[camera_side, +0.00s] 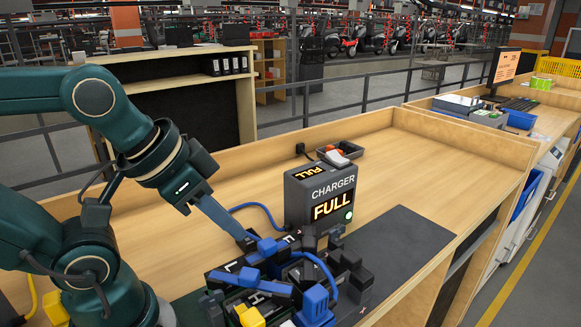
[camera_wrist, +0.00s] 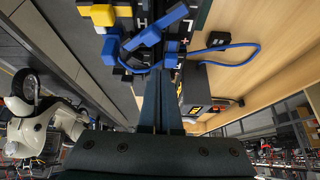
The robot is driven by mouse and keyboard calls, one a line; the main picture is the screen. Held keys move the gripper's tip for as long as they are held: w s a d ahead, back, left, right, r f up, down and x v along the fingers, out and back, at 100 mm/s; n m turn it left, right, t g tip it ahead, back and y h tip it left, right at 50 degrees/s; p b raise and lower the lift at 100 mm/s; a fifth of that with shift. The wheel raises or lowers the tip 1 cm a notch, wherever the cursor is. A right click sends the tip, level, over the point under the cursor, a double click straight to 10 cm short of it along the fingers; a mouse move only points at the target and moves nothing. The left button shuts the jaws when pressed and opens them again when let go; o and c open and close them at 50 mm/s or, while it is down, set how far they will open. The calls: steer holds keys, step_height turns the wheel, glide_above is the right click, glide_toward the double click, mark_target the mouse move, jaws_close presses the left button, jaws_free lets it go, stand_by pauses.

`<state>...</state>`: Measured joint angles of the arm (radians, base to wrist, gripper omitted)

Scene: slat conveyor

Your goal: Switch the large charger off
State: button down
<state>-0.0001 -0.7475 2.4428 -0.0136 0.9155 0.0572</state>
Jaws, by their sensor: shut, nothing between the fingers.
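The large charger (camera_side: 320,198) is a dark grey box on the wooden bench. Its front display and its angled top display both read FULL, and a round green light glows at its lower right. In the wrist view only part of the charger (camera_wrist: 193,97) shows, beside my fingers. My gripper (camera_side: 243,238) is shut and empty, pointing down to the left of the charger and apart from it, close over the blue and black connector blocks (camera_side: 262,272). The wrist view shows its blue-grey fingers (camera_wrist: 155,75) together. I cannot clearly make out a switch on the charger.
A small dark tray (camera_side: 355,153) with red and white pieces sits behind the charger, next to a black plug (camera_side: 301,149). A dark mat (camera_side: 405,245) and bare bench lie to the right.

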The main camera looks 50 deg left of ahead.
steer(key=w+r+t, duration=0.2)
steer(key=w+r, duration=0.7)
steer(key=w, duration=0.1)
steer(key=g, duration=0.1)
glide_above(336, 152)
steer(key=s, duration=0.2)
step_height(336, 152, down, 5)
steer(key=shift+s+d+r, duration=0.1)
steer(key=shift+a+f+n, duration=0.2)
steer(key=shift+f+n, duration=0.1)
steer(key=shift+f, duration=1.5)
